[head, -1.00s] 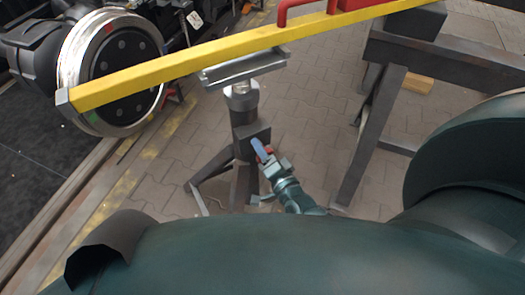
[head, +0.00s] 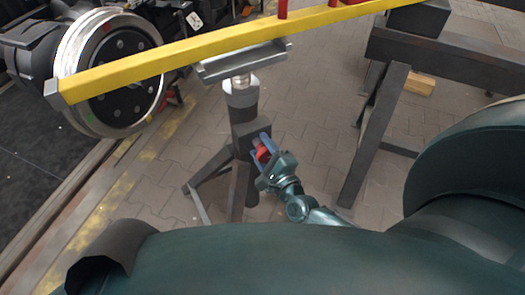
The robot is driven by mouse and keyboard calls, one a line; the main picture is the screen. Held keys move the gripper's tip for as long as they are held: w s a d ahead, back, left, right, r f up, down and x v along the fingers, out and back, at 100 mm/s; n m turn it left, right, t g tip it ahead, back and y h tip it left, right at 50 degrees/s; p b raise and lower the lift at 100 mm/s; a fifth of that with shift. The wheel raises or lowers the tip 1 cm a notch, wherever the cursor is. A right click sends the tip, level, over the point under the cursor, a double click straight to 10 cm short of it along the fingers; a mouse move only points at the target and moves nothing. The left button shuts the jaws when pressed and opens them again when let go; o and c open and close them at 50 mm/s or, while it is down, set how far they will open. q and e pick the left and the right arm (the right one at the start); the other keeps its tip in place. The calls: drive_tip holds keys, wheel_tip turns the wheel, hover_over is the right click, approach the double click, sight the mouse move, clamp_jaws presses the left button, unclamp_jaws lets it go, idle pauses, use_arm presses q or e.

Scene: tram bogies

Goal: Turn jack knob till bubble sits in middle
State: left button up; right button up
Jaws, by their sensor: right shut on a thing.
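The jack (head: 243,108) is a dark post on splayed legs with a silver neck and a grey saddle (head: 243,62) on top. Its red knob (head: 262,154) is on the lower right of the post. My right gripper (head: 263,149) has its blue fingers on either side of the knob and is shut on it. A long yellow beam (head: 190,58) runs tilted in the picture, passing over the saddle; whether it touches cannot be told. Red parts stand on its upper side. No bubble can be made out. My left gripper is not in view.
A large wheel (head: 125,98) with a shiny rim stands at the upper left beside a rail. A dark steel trestle (head: 378,135) stands to the right, with a wooden block (head: 419,85) behind it. Paved floor (head: 318,110) lies clear between jack and trestle.

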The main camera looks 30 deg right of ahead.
drive_tip(key=shift+w+r+m, duration=0.1)
drive_tip(key=shift+m, duration=0.7)
drive_tip(key=shift+b, duration=0.3)
drive_tip(key=o, duration=1)
drive_tip(key=s, duration=0.7)
drive_tip(key=shift+s+d, duration=0.1)
drive_tip(key=shift+s, duration=0.2)
